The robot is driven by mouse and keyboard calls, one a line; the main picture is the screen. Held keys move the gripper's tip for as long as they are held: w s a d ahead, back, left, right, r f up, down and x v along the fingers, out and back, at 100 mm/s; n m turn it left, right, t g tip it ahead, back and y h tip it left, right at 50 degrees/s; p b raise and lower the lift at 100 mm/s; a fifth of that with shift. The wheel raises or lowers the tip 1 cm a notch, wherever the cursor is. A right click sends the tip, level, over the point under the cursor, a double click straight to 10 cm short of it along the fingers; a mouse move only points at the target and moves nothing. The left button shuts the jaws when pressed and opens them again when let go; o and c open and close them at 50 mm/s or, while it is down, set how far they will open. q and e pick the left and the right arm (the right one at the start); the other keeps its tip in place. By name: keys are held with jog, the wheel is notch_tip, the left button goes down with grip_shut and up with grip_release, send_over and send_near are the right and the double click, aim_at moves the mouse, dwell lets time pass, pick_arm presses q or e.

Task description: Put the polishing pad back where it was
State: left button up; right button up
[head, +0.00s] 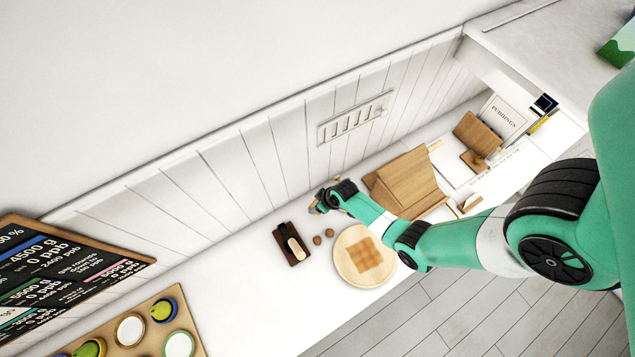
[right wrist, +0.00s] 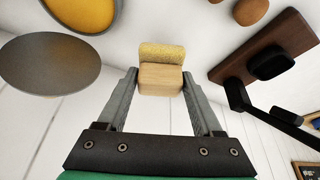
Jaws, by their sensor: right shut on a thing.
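The polishing pad (right wrist: 160,68), a small pale wooden block with a yellow fuzzy layer, is between the fingertips of my right gripper (right wrist: 159,82) in the right wrist view. The gripper is shut on it, and it appears raised above the white counter. In the head view my right gripper (head: 318,205) is at the back of the counter near the panelled wall, and the pad there is too small to make out clearly. My left gripper is not in view.
A dark wooden base (head: 285,252) and two brown balls (head: 317,240) are close to my right gripper. A round board (head: 346,272) with a checkered square lies nearer the front edge. Wooden stands (head: 405,180) are to the right.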

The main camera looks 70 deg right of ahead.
jog(key=shift+w+d+f+b, duration=0.1)
jog(key=shift+f+b, duration=0.65)
jog(key=shift+f, duration=0.95)
jog(key=shift+f, duration=0.15)
jog(key=o, duration=1.3)
